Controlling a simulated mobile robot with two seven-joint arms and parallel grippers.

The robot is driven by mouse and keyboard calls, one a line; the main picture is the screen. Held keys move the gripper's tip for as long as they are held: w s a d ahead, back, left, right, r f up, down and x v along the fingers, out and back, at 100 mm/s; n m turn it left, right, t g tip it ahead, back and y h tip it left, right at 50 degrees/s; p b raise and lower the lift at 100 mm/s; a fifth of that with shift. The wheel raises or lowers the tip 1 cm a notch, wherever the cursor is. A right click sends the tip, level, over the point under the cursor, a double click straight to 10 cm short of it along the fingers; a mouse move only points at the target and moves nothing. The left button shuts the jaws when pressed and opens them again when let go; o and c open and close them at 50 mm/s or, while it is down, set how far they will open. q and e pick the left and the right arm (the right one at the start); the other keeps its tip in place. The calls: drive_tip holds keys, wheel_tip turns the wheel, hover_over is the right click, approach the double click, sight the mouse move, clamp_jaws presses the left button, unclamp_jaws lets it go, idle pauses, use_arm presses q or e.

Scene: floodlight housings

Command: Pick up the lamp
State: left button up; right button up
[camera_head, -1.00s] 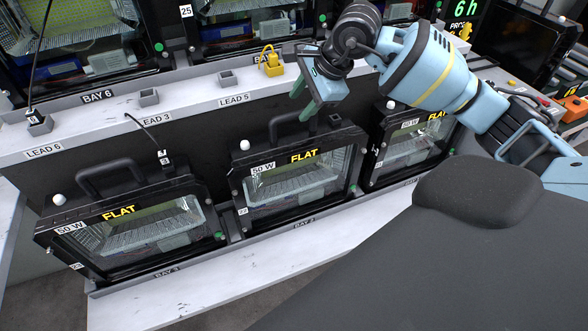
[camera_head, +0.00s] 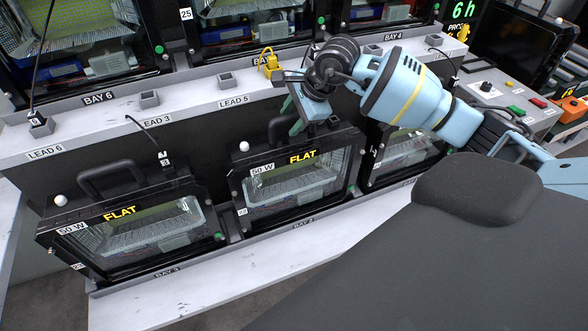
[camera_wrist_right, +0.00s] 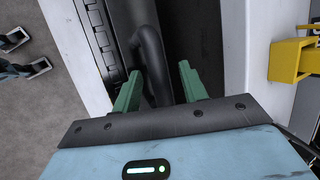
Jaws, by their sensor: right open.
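The middle lamp (camera_head: 300,185) is a black floodlight housing with a clear front, marked FLAT and 50 W, standing upright in BAY 2. Its black carry handle (camera_head: 276,130) is partly hidden by my right gripper (camera_head: 291,117). In the right wrist view the green fingers of my right gripper (camera_wrist_right: 160,86) are open, with the lamp's handle (camera_wrist_right: 152,60) between them and a gap visible on the right side. I cannot tell whether the left finger touches it. My left gripper is not in view.
A similar lamp (camera_head: 140,225) stands to the left in BAY 3, and another (camera_head: 405,150) to the right. A yellow clip-like part (camera_head: 270,64) sits on the white ledge (camera_head: 195,95) behind; it also shows in the right wrist view (camera_wrist_right: 290,60). The front strip of white bench is clear.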

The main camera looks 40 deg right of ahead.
drive_tip(key=shift+f, duration=0.25)
idle(0.3)
drive_tip(key=c, duration=0.9)
clamp_jaws()
drive_tip(key=shift+s+f, duration=0.1)
drive_tip(key=shift+f, duration=0.05)
idle(0.3)
drive_tip(key=shift+r, duration=0.3)
